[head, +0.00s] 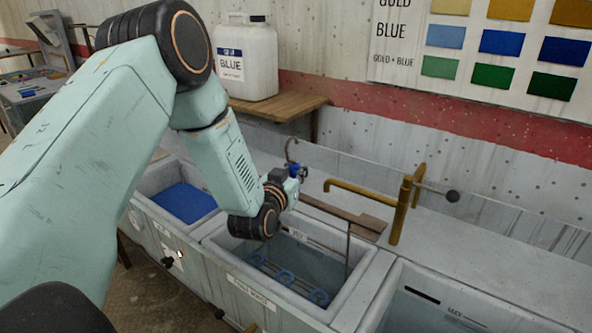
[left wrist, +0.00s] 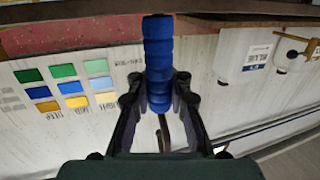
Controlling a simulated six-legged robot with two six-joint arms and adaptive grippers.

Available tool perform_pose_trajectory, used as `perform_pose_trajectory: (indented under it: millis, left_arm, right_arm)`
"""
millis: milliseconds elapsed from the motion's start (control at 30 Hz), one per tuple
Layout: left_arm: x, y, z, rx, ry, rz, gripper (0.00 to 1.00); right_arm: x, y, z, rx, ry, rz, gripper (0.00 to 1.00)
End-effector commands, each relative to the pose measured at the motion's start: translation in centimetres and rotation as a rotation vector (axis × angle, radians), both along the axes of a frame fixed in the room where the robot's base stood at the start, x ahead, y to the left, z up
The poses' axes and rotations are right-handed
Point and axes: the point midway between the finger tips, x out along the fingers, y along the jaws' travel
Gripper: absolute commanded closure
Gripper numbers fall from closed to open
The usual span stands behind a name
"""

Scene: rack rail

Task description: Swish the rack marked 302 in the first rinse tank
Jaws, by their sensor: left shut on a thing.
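My left gripper (head: 294,174) is shut on a blue ribbed grip, the handle of a rack (left wrist: 158,62); the grip stands between both fingers in the left wrist view. A dark hook (head: 289,150) rises above the grip in the head view. Below my left wrist is a pale rinse tank (head: 352,300) with a small label on its front. Several blue rings (head: 287,277) show low inside this tank, seemingly on the rack's lower part. My left forearm hides part of the link between grip and rings. I cannot read a 302 mark. My right gripper is not in view.
A tank with blue liquid (head: 186,202) is to the left, and another tank (head: 440,315) is at right. A brass tap (head: 400,208) and a brown bar (head: 335,210) stand close to the rinse tank. A white jug (head: 246,60) is on a wooden shelf behind.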

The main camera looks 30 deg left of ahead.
Motion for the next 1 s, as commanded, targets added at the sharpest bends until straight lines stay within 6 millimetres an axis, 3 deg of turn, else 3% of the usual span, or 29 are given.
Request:
perform_pose_trajectory:
  millis: [267, 1000]
  left_arm:
    - [0.0, 0.0, 1.3, 0.001, -0.006, 0.000, 1.00]
    - [-0.7, 0.2, 9.6, 0.001, -0.006, 0.000, 1.00]
  right_arm:
    - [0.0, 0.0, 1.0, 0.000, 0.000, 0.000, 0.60]
    - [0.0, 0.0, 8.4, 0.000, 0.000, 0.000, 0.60]
